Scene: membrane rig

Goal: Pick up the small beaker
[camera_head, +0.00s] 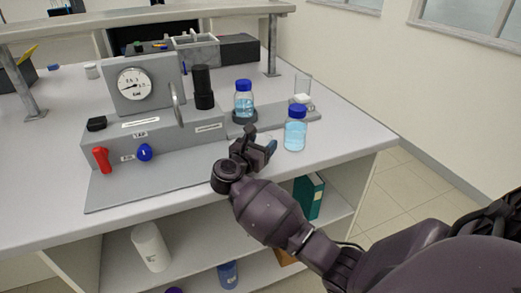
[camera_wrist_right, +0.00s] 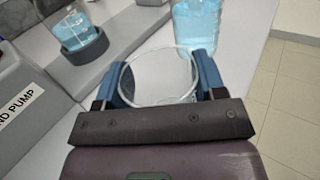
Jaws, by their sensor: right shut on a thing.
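The small beaker (camera_wrist_right: 160,78) is clear glass and shows in the right wrist view with its round rim between the two blue fingers. My right gripper (camera_wrist_right: 162,88) is shut on it, one finger on each side. In the head view my right gripper (camera_head: 266,149) is over the bench's front edge area, left of a blue-capped bottle. The beaker is hard to make out there, mostly hidden by the gripper. I cannot tell whether it touches the bench. My left gripper is not in view.
A bottle of blue liquid (camera_head: 295,130) stands close to the right of my gripper. Another bottle (camera_head: 244,100) sits in a dark ring holder behind. A clear glass vessel (camera_head: 302,90) stands further back. The grey rig with a gauge (camera_head: 134,85) fills the left. Bench space is free at right.

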